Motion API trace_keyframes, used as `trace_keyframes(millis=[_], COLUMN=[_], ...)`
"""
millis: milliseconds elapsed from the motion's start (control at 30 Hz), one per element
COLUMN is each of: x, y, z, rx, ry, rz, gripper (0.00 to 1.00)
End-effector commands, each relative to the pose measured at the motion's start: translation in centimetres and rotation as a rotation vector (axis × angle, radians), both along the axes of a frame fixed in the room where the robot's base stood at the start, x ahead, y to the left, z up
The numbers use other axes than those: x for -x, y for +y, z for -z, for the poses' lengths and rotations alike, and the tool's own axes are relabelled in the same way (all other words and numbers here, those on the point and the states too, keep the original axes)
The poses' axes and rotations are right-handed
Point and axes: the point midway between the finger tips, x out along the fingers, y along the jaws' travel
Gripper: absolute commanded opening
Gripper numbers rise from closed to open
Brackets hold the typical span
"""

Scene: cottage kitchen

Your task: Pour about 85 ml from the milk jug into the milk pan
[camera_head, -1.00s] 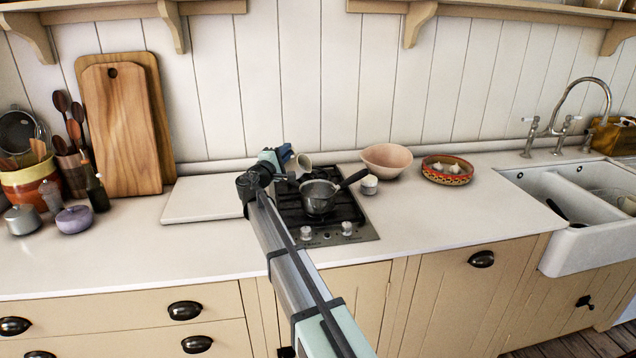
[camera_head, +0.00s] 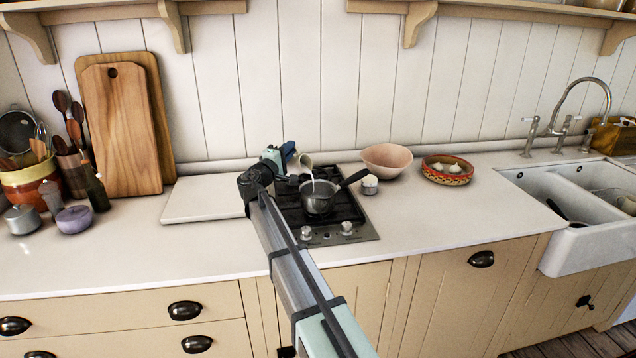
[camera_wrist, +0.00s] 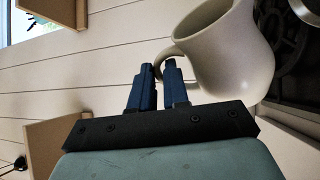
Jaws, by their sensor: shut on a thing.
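The milk jug (camera_head: 305,161) is a small cream-white jug, tilted over the milk pan with its mouth toward the right. A thin white stream of milk (camera_head: 313,183) falls from it into the pan. The milk pan (camera_head: 318,203) is a grey metal saucepan on the hob, its dark handle pointing to the upper right. My gripper (camera_head: 289,152) is up and left of the pan. In the wrist view my gripper's blue fingers (camera_wrist: 159,72) are shut on the handle of the jug (camera_wrist: 225,55). The milk level in the pan is too small to tell.
The black gas hob (camera_head: 345,220) lies under the pan. A small pot with a pale top (camera_head: 370,186) stands right of the pan. A pink bowl (camera_head: 387,158) and a patterned dish (camera_head: 447,172) stand behind to the right. A white board (camera_head: 203,199) lies to the left.

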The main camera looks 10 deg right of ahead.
Motion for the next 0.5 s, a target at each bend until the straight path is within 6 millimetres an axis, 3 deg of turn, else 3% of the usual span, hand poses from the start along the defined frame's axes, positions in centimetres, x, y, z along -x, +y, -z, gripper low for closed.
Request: trace_keyframes(millis=[500], x=[0.19], y=[-0.18], z=[-0.26], rx=[-0.021], ry=[-0.022], rz=[0.000], gripper=[0.00])
